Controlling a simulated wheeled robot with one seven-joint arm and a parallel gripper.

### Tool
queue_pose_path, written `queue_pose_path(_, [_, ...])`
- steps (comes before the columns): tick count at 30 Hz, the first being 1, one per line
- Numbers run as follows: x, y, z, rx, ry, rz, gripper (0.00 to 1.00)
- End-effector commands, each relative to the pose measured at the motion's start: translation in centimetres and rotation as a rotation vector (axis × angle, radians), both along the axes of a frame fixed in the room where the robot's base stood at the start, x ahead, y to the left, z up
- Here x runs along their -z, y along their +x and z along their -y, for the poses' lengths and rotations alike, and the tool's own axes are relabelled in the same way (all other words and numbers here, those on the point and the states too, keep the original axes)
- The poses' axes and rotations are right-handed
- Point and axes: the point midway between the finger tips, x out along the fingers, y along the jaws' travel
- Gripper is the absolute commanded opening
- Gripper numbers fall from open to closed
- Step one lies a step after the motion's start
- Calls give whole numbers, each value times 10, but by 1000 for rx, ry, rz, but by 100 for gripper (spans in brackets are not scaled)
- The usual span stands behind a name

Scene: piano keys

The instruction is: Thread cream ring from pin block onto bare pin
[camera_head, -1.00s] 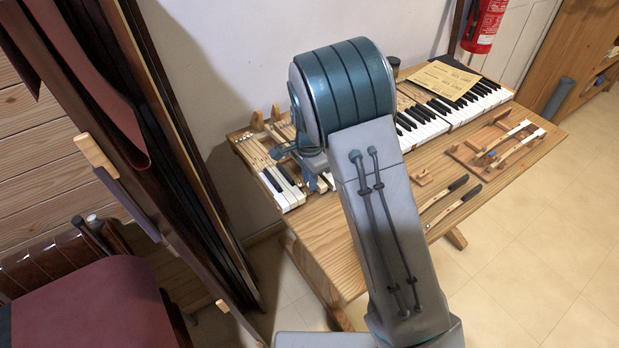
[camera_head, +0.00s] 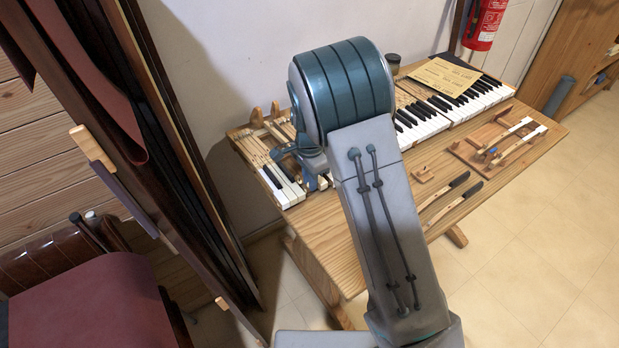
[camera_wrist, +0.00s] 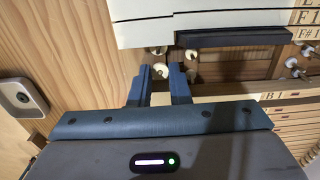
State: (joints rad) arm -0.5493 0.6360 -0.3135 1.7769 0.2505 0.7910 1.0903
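In the wrist view the two blue fingers of my gripper (camera_wrist: 160,76) stand a short gap apart over the pin area beside the keys. A small cream ring (camera_wrist: 160,70) shows between the fingertips, nearly filling the gap; I cannot tell whether both fingers touch it. Other cream rings (camera_wrist: 191,55) sit just right of and beyond the fingers. The block and pins beneath them are mostly hidden, and I cannot pick out the bare pin.
White keys and a black key (camera_wrist: 232,38) lie just beyond the fingers. Labelled wooden key slots (camera_wrist: 290,108) are at the right. The keyboard (camera_head: 425,122) stretches right along the table. A wooden jig (camera_head: 490,145) and dark-handled tools (camera_head: 458,182) lie on the bench (camera_head: 350,245).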

Motion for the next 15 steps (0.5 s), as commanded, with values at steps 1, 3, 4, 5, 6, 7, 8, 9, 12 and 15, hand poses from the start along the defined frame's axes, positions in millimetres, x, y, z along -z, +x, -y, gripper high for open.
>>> queue_pose_path(1, [1, 0, 0, 0, 0, 0, 12])
queue_pose_path(3, [2, 0, 0, 0, 0, 0, 12])
queue_pose_path(4, [3, 0, 0, 0, 0, 0, 12])
queue_pose_path(5, [3, 0, 0, 0, 0, 0, 12])
queue_pose_path(6, [4, 0, 0, 0, 0, 0, 12])
queue_pose_path(7, [4, 0, 0, 0, 0, 0, 12])
queue_pose_path(8, [5, 0, 0, 0, 0, 0, 12])
queue_pose_path(9, [6, 0, 0, 0, 0, 0, 12])
queue_pose_path(12, [7, 0, 0, 0, 0, 0, 12])
queue_pose_path(15, [8, 0, 0, 0, 0, 0, 12])
